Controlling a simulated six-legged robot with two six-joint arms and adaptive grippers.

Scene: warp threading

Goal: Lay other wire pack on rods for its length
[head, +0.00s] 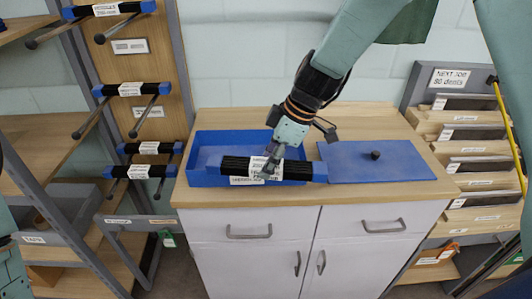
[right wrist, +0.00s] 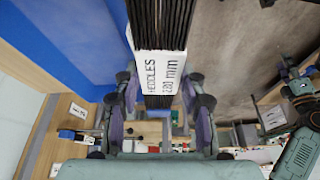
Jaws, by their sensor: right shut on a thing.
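My right gripper (head: 268,166) is shut on a wire pack (head: 296,170), a bundle of black wires with blue ends and a white label. It holds the pack level across the front of the open blue tray (head: 203,140); whether pack and tray touch is unclear. In the right wrist view the label on the pack (right wrist: 160,68) reads HEDDLES 280 mm, between the two fingers. Dark rods (head: 88,120) stick out from the rack at the left, with several similar packs at them. My left gripper (right wrist: 285,70) seems to show small at the right wrist view's edge; its jaws are unclear.
The tray stands on a wooden-topped white cabinet (head: 252,262). A flat blue lid (head: 372,158) with a black knob lies to its right. A slotted rack (head: 470,150) marked NEXT JOB stands at the right. The rack's uprights and protruding rods narrow the left side.

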